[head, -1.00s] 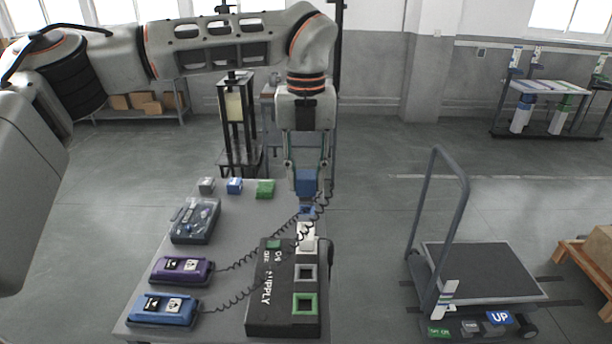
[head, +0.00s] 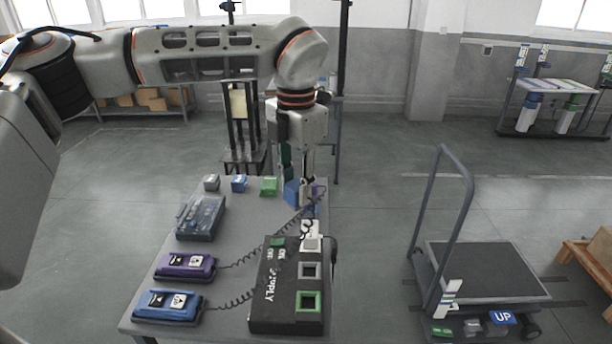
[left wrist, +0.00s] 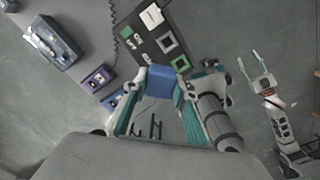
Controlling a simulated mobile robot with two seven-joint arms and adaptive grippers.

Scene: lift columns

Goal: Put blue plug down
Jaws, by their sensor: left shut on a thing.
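My left gripper (head: 308,188) is over the far right end of the grey table, shut on the blue plug (head: 291,193). In the left wrist view the blue plug (left wrist: 160,86) is between the fingertips of the left gripper. I cannot tell whether it touches the table. A blue block (head: 239,184) stands at the table's back edge, between a grey block (head: 211,183) and a green block (head: 269,186). My right gripper (left wrist: 254,62) shows only in the left wrist view, open and empty, off to the right.
The black supply box (head: 262,308) with square sockets is at the table's near right. A blue device (head: 168,306), a purple device (head: 186,266) and a clear-lidded case (head: 202,218) stand left. Coiled cords (head: 236,298) cross to the right. A trolley (head: 486,270) is right of the table.

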